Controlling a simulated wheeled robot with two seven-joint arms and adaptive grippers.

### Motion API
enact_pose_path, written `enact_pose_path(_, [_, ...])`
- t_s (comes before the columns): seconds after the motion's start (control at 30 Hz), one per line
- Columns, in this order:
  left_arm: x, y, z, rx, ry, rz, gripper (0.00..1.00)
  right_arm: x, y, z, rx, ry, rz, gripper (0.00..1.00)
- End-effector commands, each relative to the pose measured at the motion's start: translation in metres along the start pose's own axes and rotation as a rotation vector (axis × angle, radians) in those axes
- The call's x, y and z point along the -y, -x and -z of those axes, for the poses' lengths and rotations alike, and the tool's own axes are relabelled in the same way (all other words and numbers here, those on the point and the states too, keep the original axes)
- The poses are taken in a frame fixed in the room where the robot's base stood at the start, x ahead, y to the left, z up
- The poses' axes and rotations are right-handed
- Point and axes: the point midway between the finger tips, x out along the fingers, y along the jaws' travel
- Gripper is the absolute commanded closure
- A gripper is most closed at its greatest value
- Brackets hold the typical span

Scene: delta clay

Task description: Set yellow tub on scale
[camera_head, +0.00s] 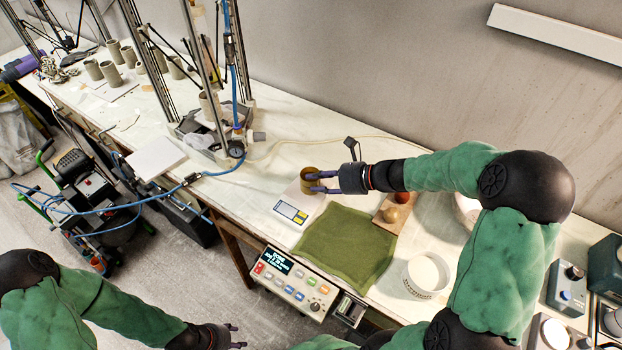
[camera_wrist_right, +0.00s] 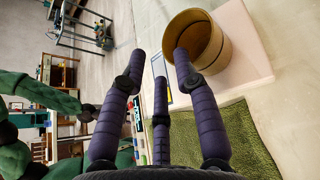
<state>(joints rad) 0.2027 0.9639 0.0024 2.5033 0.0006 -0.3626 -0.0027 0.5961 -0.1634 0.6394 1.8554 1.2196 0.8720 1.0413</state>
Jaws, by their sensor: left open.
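The yellow tub (camera_head: 311,181), an open brownish-yellow cup, stands upright on the white scale (camera_head: 310,206) with its yellow and blue panel. My right gripper (camera_head: 318,182) reaches in from the right, its fingertips at the tub's side. In the right wrist view, the tub (camera_wrist_right: 212,48) shows beyond the spread fingers, on the pale scale top (camera_wrist_right: 250,62); the right-hand fingertip overlaps its wall. I cannot tell whether they touch. The right gripper (camera_wrist_right: 158,62) looks open, with nothing held between its fingers. My left gripper (camera_head: 238,337) is open and empty at the bottom edge, away from the scale.
A green cloth (camera_head: 345,247) lies right of the scale. Behind it is a wooden board (camera_head: 386,222) with round pieces. A white ring-shaped container (camera_head: 426,276) stands further right. A control box (camera_head: 296,284) sits at the table's front edge. A metal frame with hoses stands left.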

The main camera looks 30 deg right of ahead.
Motion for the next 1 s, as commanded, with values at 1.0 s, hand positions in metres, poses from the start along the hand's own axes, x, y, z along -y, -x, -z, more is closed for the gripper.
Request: enact_pose_path(1.0, [-0.007, 0.02, -0.001, 0.0, 0.0, 0.0, 0.53, 0.0, 0.091, 0.0, 0.001, 0.001, 0.0, 0.69])
